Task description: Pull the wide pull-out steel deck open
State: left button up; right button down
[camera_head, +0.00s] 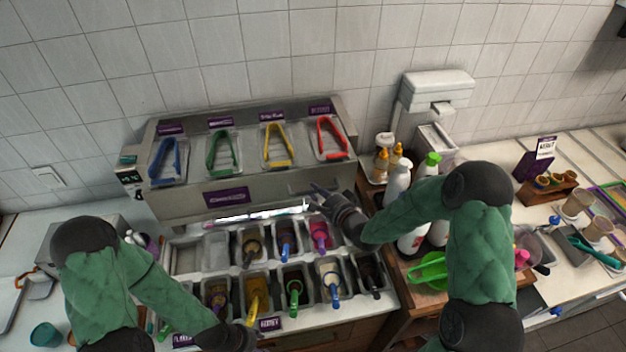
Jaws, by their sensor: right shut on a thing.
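The wide steel deck (170,207) stands at the back of the counter against the tiled wall. Its steel front bears a purple label (227,197). Blue, green, yellow and red tongs lie in trays on its top. My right gripper (318,197) is at the right part of the deck's front, shut on its handle; the fingers and my wrist hide much of that spot. My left gripper (248,337) is low at the front edge of the topping bins, away from the deck. Its fingers are too unclear to tell open from shut.
Topping bins (270,274) with coloured scoops fill the counter in front of the deck. White bottles (397,184) and a green bowl (430,270) stand close to my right arm. A teal cup (45,335) is at the lower left.

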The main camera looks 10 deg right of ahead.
jog(key=s, duration=0.7)
jog(key=shift+b, duration=0.3)
jog(key=shift+s+f, duration=0.1)
jog(key=c, duration=1.1)
grip_release()
jog(key=v, duration=1.2)
